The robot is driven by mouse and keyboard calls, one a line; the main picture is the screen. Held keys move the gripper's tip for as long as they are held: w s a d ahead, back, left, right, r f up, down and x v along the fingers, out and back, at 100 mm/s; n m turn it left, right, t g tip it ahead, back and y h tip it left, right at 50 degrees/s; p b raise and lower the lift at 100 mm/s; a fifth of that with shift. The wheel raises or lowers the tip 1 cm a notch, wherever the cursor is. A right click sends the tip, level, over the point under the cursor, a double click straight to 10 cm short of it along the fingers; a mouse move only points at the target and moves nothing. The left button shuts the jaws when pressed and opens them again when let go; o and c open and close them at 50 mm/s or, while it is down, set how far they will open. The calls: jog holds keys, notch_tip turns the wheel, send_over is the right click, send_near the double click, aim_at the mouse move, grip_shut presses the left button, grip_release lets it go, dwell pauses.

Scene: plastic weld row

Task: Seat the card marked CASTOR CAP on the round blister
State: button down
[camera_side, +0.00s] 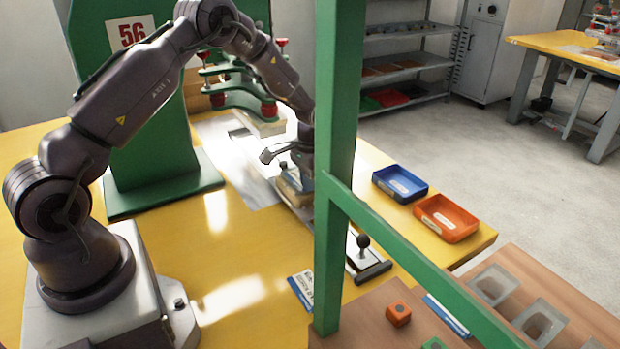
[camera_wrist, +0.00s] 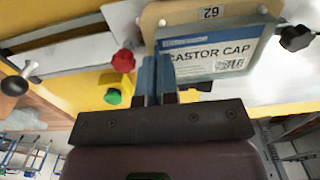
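The card marked CASTOR CAP (camera_wrist: 212,62), white with a blue top band, lies face up at a tan plate numbered 62 (camera_wrist: 211,13) in the wrist view. My gripper (camera_wrist: 157,62) has its two blue fingers close together, overlapping the card's left edge in that view. They look shut, with no card visibly pinched between them. In the side view my gripper is low over the fixture, mostly hidden by the green post. The round blister cannot be made out, and I cannot tell how the card sits on it.
A green post (camera_side: 337,130) and rail stand in front of the work. The green press (camera_side: 150,165) is behind. Blue (camera_side: 400,196) and orange (camera_side: 446,230) trays sit to the right. A black-knobbed handle (camera_side: 364,243) is nearer. Clear cups (camera_side: 540,322) stand at lower right.

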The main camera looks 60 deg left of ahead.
jog(key=c, duration=1.8)
grip_release()
jog(key=shift+f, duration=0.1)
jog(key=o, duration=0.5)
jog(key=c, duration=0.4)
jog(key=shift+r, duration=3.55)
jog(key=s+d+r+t, duration=0.2)
jog(key=s+d+r, duration=0.3)
jog(key=s+r, duration=0.2)
jog(key=s+d+r+t, duration=0.1)
jog(key=s+d+r, duration=0.4)
jog(key=s+r, duration=0.3)
jog(key=s+d+r+t, duration=0.2)
jog(key=s+d+r, duration=0.3)
jog(key=s, duration=0.5)
jog(key=shift+s+r+t, duration=0.2)
jog(key=shift+r+t, duration=0.1)
jog(key=shift+r, duration=0.85)
